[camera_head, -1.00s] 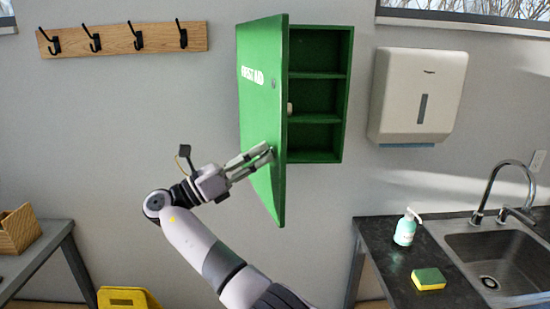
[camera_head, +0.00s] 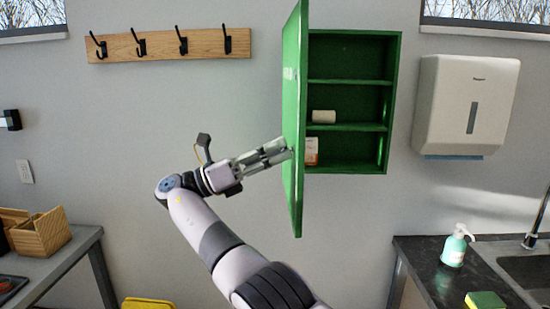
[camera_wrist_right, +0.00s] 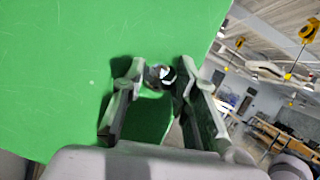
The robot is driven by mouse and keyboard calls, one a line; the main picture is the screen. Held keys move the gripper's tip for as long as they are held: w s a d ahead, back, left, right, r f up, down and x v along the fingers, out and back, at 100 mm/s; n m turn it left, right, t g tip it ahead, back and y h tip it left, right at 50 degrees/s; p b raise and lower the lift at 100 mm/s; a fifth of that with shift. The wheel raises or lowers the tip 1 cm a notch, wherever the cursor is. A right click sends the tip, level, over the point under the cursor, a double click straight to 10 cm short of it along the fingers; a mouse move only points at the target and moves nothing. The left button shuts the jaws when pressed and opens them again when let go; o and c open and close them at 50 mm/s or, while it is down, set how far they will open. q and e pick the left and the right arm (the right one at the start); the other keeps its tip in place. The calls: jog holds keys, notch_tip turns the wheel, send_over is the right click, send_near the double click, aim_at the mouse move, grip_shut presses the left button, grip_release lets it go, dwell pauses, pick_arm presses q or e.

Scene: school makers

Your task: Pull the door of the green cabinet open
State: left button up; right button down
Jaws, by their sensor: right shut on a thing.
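The green cabinet (camera_head: 392,105) hangs on the wall and stands open. Its door (camera_head: 293,125) is hinged on the left and swung far out, seen nearly edge-on in the head view. My right gripper (camera_head: 288,152) is at the door's outer face, near its free edge. In the right wrist view the green door panel (camera_wrist_right: 60,70) fills the left side, and the two fingers (camera_wrist_right: 160,90) close around a small shiny round knob (camera_wrist_right: 159,74). Inside the cabinet, a white roll (camera_head: 324,117) lies on a shelf and a small box (camera_head: 311,150) stands below it. My left gripper is out of view.
A hook rail (camera_head: 170,45) is on the wall to the left and a paper towel dispenser (camera_head: 466,105) to the right. A dark counter (camera_head: 425,260) holds a soap bottle (camera_head: 454,248) and a sponge (camera_head: 486,300). A wooden box (camera_head: 40,235) stands on the left table.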

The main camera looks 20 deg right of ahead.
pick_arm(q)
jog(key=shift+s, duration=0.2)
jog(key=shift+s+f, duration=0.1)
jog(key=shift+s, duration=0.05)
pick_arm(e)
jog(key=c, duration=1.2)
grip_release()
jog(key=shift+c, duration=0.2)
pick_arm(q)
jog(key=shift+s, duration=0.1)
